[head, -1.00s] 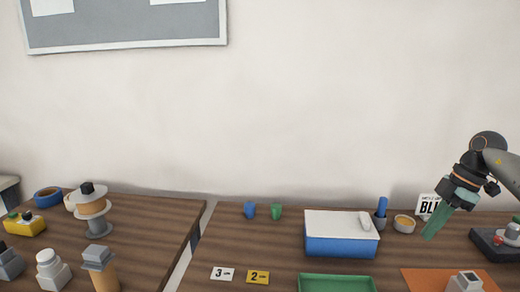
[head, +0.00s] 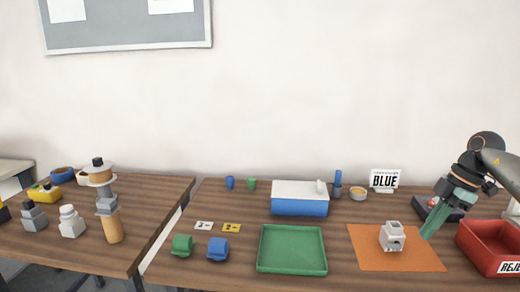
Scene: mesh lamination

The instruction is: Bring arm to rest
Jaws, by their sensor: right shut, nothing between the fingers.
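My right arm comes in from the right edge of the head view. Its gripper (head: 431,229) points down and to the left with its green fingers together and nothing between them. The fingertips show in front of the right part of the orange mat (head: 365,255), to the right of a small white device (head: 392,236). I cannot tell how high the tips are above the mat. My left gripper is not in view.
A red bin (head: 478,240) stands right of the mat, close to my right arm. A gap separates the left table (head: 75,256).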

